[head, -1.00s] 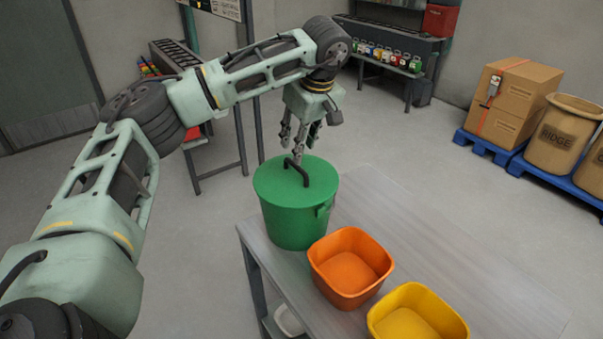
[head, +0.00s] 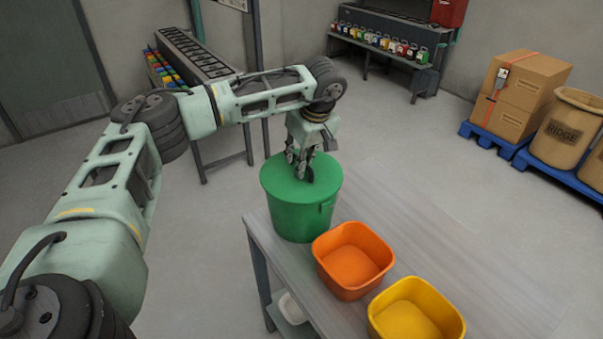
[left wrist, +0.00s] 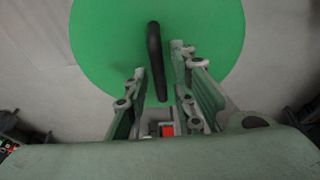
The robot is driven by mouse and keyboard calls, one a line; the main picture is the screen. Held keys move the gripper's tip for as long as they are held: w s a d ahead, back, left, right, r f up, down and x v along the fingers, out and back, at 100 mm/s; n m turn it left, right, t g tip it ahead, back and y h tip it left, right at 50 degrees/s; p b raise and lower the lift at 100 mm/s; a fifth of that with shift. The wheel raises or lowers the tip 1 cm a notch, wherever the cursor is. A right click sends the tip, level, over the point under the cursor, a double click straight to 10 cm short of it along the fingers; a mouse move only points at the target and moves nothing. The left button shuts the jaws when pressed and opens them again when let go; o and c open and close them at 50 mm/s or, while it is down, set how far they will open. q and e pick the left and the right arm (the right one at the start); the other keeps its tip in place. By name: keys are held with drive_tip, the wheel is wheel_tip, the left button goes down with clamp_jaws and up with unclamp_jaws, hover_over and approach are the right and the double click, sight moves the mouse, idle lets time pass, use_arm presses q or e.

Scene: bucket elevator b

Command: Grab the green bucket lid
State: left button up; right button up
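The green bucket (head: 297,217) stands upright at the left end of the table. Its round green lid (head: 328,177) sits on top, with a dark bar handle. In the left wrist view the lid (left wrist: 100,40) fills the upper middle, and the black handle (left wrist: 155,60) runs between the two fingers. My left gripper (head: 302,173) is directly above the lid, pointing down at the handle. In the left wrist view my left gripper (left wrist: 162,90) is open, with a finger on each side of the handle and gaps visible. My right gripper is not in view.
An orange tub (head: 354,259) is beside the bucket, and a yellow tub (head: 416,310) is in front of it. The table (head: 440,245) has free room to the right. Blue pallets (head: 492,145) with boxes and barrels stand at the right.

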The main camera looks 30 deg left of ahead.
use_arm(q)
clamp_jaws()
drive_tip(key=shift+r, duration=0.15)
idle(0.4)
